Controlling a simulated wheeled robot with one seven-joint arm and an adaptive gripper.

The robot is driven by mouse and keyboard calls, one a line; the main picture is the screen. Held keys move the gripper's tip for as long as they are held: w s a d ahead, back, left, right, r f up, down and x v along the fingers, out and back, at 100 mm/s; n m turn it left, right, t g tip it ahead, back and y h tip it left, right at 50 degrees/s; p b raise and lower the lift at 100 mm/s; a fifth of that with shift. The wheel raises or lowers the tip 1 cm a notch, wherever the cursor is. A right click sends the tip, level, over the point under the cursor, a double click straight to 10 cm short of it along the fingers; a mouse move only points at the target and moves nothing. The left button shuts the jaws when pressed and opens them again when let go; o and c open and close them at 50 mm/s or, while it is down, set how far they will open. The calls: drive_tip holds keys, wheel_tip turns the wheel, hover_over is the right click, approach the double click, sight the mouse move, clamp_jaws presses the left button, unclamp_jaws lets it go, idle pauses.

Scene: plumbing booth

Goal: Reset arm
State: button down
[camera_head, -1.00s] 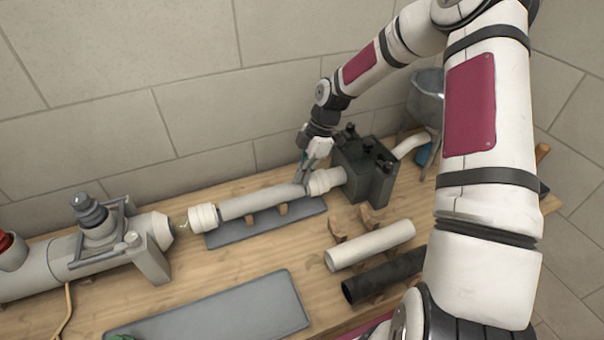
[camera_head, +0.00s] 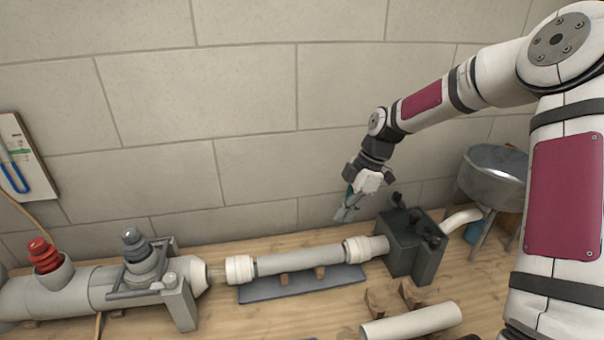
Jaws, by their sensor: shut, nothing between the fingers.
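My gripper (camera_head: 346,214) is shut and empty. It hangs in the air above the right end of a white pipe (camera_head: 300,259), just left of and above a dark grey clamp block (camera_head: 412,246). The gripper is apart from both. The white pipe lies level on small wooden rests over a grey mat (camera_head: 302,284), with a white coupling (camera_head: 240,269) at its left end and another coupling (camera_head: 367,248) at its right end by the block.
A grey pipe assembly (camera_head: 95,294) with a red knob (camera_head: 44,255) and a dark knob (camera_head: 136,243) stands at left. A metal bowl (camera_head: 495,172) on legs stands at right. A loose white pipe (camera_head: 412,322) lies in front. The tiled wall (camera_head: 250,110) is close behind.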

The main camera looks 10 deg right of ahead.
drive_tip(key=s+a+r+m+t+h, duration=0.1)
drive_tip(key=s+a+r+m+h, duration=0.1)
drive_tip(key=s+r+m, duration=0.45)
drive_tip(key=s+a+r+m+h, duration=0.1)
drive_tip(key=s+r+m+h, duration=0.2)
drive_tip(key=s+r, duration=0.6)
drive_tip(key=s+r+m+t, duration=0.1)
drive_tip(key=s+m, duration=0.3)
drive_tip(key=s, duration=0.4)
drive_tip(key=s+a+r+m+t+y, duration=0.1)
drive_tip(key=s+r+m+t, duration=0.1)
drive_tip(key=s+m, duration=0.2)
drive_tip(key=s, duration=0.3)
drive_tip(key=shift+s+a+r+t, duration=0.25)
drive_tip(key=shift+s+r+t, duration=0.05)
drive_tip(key=shift+s+r, duration=0.1)
